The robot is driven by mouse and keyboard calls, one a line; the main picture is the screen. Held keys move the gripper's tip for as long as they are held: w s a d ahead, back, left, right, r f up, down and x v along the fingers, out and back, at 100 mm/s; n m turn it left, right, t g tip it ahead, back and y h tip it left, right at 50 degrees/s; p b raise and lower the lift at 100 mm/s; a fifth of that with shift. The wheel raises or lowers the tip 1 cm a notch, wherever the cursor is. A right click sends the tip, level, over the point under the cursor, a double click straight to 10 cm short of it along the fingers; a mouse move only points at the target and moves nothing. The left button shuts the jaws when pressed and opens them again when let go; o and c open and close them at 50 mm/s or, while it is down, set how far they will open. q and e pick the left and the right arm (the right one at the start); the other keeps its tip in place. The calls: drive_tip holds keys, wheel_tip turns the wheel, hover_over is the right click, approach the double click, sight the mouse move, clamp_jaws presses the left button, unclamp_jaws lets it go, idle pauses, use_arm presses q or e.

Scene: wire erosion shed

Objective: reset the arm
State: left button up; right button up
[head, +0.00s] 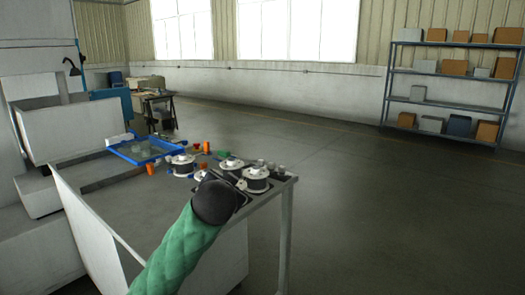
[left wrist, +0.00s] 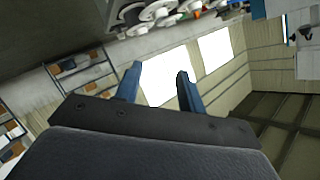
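My left arm, in a green sleeve, reaches up from the bottom of the head view. My right gripper is in neither view.
White-and-black wire spools (head: 256,180) and a blue tray (head: 145,149) are on the worktable, close beyond my left wrist. Small orange and green parts lie among them. A shelving rack (head: 450,73) stands at the back right. The floor (head: 380,200) right of the table is clear.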

use_arm(q)
drive_tip(key=s+a+f+n+g+h+p, duration=0.1)
drive_tip(key=s+a+f+n+g, duration=0.3)
drive_tip(key=s+f, duration=1.35)
drive_tip(key=s+a+f+g+h+p, duration=0.15)
drive_tip(key=s+f+g, duration=0.35)
drive_tip(key=s+f, duration=1.25)
drive_tip(key=s+d+f+g, duration=0.1)
drive_tip(key=s+f+g, duration=0.2)
drive_tip(key=s+f, duration=0.6)
drive_tip(key=shift+s+n+p, duration=0.3)
drive_tip(key=shift+s, duration=0.2)
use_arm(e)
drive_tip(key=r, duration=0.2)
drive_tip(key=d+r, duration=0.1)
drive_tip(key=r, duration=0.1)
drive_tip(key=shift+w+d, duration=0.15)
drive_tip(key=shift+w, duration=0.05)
use_arm(q)
drive_tip(key=shift+f+y, duration=0.15)
drive_tip(key=shift+y, duration=0.1)
